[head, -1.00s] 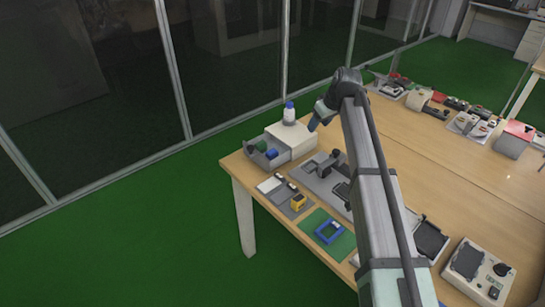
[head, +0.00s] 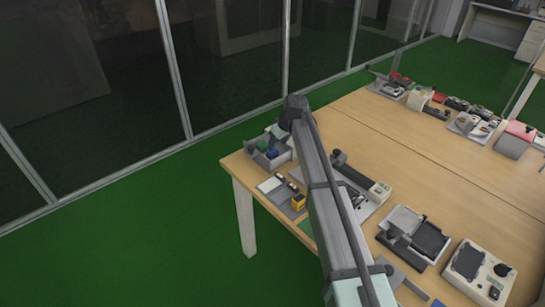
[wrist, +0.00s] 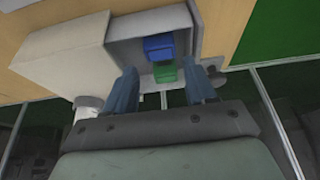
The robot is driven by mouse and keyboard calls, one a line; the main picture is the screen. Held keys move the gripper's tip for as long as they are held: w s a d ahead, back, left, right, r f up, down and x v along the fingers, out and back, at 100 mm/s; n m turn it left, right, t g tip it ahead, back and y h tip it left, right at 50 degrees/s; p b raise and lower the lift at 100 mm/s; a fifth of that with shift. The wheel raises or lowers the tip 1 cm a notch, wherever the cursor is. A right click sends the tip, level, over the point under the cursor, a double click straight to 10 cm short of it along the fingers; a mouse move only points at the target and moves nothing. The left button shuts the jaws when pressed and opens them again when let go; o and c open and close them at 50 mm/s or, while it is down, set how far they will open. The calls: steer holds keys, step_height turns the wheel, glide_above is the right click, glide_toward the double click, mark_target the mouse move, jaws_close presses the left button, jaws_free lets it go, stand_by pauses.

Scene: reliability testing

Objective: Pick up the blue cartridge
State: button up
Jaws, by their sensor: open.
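The blue cartridge (wrist: 158,47) lies in the open grey drawer (wrist: 193,20), touching or very close to a green block (wrist: 165,73). In the head view the blue cartridge (head: 271,153) shows inside the drawer at the table's left corner. My gripper (wrist: 162,71) is open and empty, its two fingers apart in the wrist view. The green block appears between the fingertips, and the blue cartridge appears just beyond them. In the head view my gripper (head: 277,132) is by the drawer, mostly hidden by my arm. Its height above the drawer is hard to tell.
The white drawer box (wrist: 60,55) stands beside the drawer. A grey tray with small parts (head: 281,190) lies in front of the drawer. Several devices, including a control box (head: 478,272), stand to the right.

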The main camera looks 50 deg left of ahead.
mark_target(274, 152)
steer(key=shift+x, duration=3.3)
steer(key=shift+a, duration=0.1)
steer(key=c, duration=0.7)
steer(key=shift+r, duration=0.1)
